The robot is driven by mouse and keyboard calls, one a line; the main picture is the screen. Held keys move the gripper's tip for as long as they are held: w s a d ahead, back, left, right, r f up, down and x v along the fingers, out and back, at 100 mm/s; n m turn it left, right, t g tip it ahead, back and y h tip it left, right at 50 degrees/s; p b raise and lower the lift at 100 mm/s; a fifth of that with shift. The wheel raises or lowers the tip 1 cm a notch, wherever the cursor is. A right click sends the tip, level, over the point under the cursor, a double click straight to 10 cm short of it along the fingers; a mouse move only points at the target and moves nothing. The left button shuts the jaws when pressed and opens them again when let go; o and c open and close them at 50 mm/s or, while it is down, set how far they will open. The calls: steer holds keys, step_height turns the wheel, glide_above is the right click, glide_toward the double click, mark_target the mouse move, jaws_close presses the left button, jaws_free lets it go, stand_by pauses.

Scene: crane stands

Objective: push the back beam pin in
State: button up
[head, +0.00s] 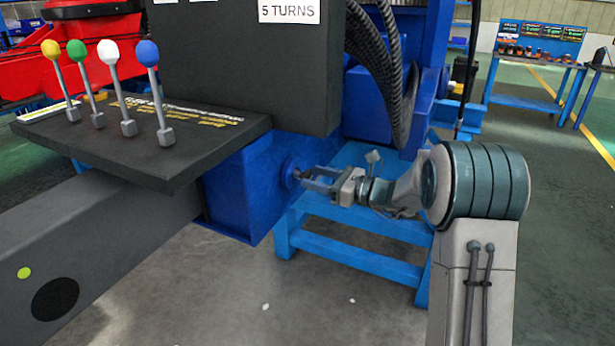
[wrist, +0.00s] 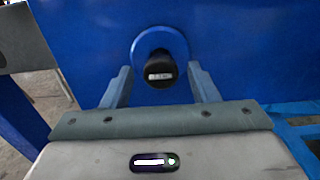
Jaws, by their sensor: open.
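The beam pin is a black knob (wrist: 158,70) in a round blue collar (wrist: 160,42) on the side of the blue beam housing (head: 240,188). The collar also shows in the head view (head: 289,173), partly behind my fingers. My gripper (wrist: 158,84) is open, one finger on each side of the knob in the wrist view. In the head view my gripper (head: 304,177) points left at the collar, its tips close to it. Whether the fingers touch the knob or collar I cannot tell. The knob stands out from the collar.
A black console with coloured levers (head: 100,85) stands at the left above the grey beam (head: 110,245). Black hoses (head: 385,80) hang above my arm. A blue stand (head: 350,255) is below and behind my gripper. Open floor (head: 270,300) lies in front.

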steer(key=v, duration=1)
steer(key=shift+d, duration=0.25)
steer(key=shift+s+r, duration=0.1)
steer(key=shift+s, duration=0.05)
